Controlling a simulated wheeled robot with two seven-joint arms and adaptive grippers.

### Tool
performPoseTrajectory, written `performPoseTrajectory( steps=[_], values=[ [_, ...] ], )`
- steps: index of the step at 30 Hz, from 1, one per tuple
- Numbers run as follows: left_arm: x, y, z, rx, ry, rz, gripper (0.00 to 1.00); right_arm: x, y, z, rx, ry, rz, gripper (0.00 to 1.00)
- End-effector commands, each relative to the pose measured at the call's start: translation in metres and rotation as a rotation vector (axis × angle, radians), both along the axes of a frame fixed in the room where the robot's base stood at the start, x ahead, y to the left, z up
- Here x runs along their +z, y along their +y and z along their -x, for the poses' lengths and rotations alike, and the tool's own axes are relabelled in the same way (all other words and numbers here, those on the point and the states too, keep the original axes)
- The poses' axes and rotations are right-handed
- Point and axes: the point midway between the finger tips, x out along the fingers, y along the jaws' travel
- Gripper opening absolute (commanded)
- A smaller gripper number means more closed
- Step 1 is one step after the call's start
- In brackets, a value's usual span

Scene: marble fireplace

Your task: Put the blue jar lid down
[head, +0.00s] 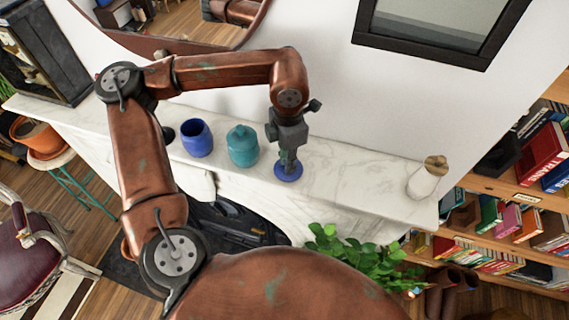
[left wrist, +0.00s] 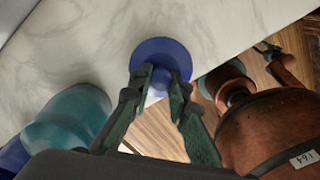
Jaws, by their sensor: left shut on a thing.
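The blue jar lid (head: 288,174) is a round disc with a knob, at the marble mantel right of the teal jar. My left gripper (head: 287,160) points down and is shut on the lid's knob. In the left wrist view, the lid (left wrist: 160,52) lies flat beyond the fingertips (left wrist: 158,84), and part of its rim overlaps the mantel's edge. I cannot tell whether the lid touches the marble. The open blue jar (head: 197,140) stands on the mantel further left.
A teal lidded jar (head: 243,147) stands between the blue jar and my left gripper. A white vase with a wooden top (head: 424,181) stands at the mantel's right end. The marble mantel (head: 350,180) is clear between gripper and vase. A green plant (head: 355,255) is below.

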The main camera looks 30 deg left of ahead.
Motion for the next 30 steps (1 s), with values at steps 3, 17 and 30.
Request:
performPoseTrajectory(
  steps=[3,17,30],
  values=[
    [-0.0093,0.0000,0.0008,0.000,0.000,0.001,0.00,0.0016,0.0002,0.0054,-0.001,0.007,0.000,0.40],
    [-0.0137,-0.0002,0.0006,0.000,0.000,0.001,0.21,-0.0039,0.0021,0.0060,-0.002,0.008,-0.002,0.40],
    [-0.0130,-0.0002,0.0007,0.000,0.000,0.001,0.34,-0.0032,0.0022,0.0039,-0.001,0.005,-0.002,0.40]
  ],
)
